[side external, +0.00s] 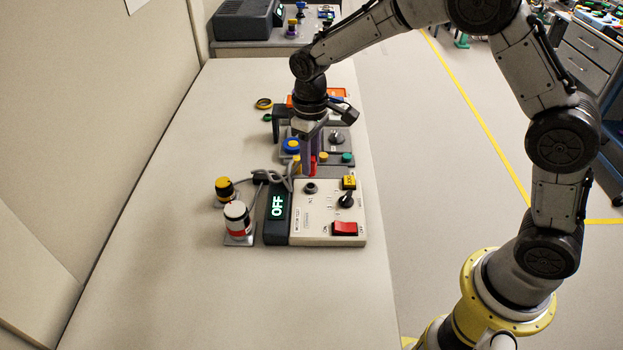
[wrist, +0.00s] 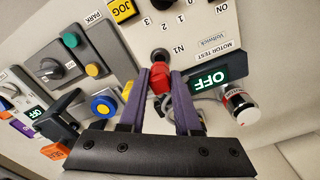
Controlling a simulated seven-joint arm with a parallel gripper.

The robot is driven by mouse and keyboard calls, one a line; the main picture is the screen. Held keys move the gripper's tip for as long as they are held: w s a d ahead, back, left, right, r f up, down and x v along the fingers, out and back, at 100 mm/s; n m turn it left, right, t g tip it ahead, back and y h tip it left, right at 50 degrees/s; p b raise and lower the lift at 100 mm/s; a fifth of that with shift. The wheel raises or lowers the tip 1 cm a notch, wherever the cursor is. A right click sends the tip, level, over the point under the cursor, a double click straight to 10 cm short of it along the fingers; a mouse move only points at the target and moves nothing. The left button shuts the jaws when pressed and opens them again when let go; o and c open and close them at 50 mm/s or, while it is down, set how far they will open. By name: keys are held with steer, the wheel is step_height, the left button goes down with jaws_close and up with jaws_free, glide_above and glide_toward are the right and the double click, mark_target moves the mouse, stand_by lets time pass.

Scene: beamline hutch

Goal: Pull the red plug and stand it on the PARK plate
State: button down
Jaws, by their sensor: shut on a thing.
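My gripper (side external: 311,171) points down, with its purple fingers shut on the red plug (wrist: 160,80). The plug also shows as a small red patch low between the fingers in the side view (side external: 314,165). It is beside the dark round socket (side external: 310,187) of the cream motor-test box (side external: 325,231), and the socket looks empty. How high the plug's lower end is cannot be told. The box's display (side external: 277,203) reads OFF.
Beside the box stand a white-and-red cylinder (side external: 237,218) and a yellow-topped black one (side external: 225,188). A grey cable (side external: 268,178) loops near the gripper. A yellow JOG button (side external: 349,182) and red switch (side external: 345,229) are on the box. The front and left bench are clear.

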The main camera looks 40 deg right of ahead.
steer(key=shift+r, duration=1.55)
steer(key=s+d+r, duration=0.3)
steer(key=s+d, duration=0.6)
steer(key=s, duration=0.4)
glide_above(337, 172)
steer(key=f, duration=0.9)
steer(key=shift+s+f, duration=0.15)
steer(key=shift+s, duration=0.05)
steer(key=shift+w+f, duration=0.2)
steer(key=shift+f, duration=1.55)
